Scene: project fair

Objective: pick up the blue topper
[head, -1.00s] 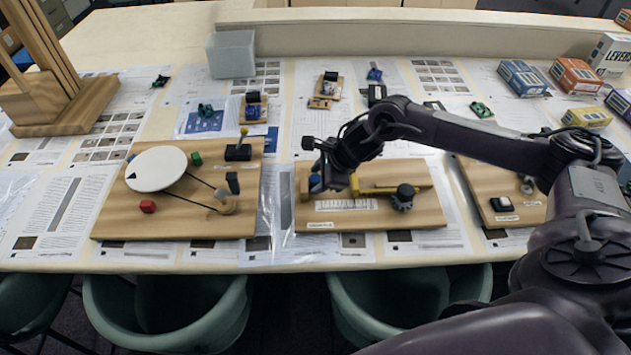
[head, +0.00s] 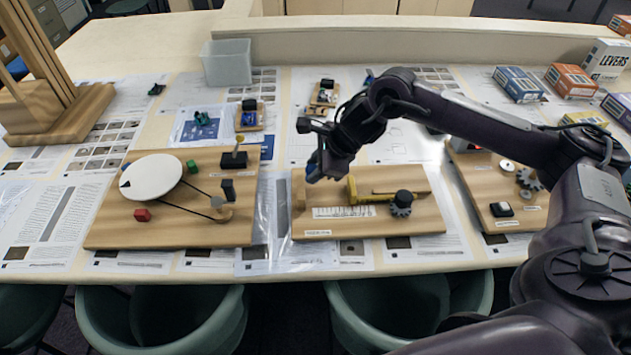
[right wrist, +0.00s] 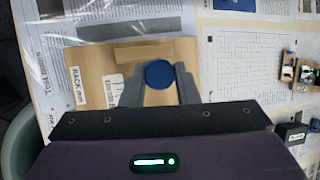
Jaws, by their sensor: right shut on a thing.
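The blue topper shows in the right wrist view as a round blue disc (right wrist: 160,74) between the two grey fingers of my right gripper (right wrist: 159,86). My right gripper is shut on it. In the head view the right gripper (head: 314,172) hangs above the left end of the middle wooden board (head: 420,222), and a bit of the blue topper (head: 312,168) shows at its fingertips. The topper appears held clear of the board, with the board below it. My left gripper is not in view.
The middle board carries a yellow bar (head: 370,193) and a dark gear (head: 401,203). A board with a white disc (head: 152,177) lies to the left, and another board (head: 483,188) to the right. A clear bin (head: 227,63) and boxes (head: 573,80) stand at the back.

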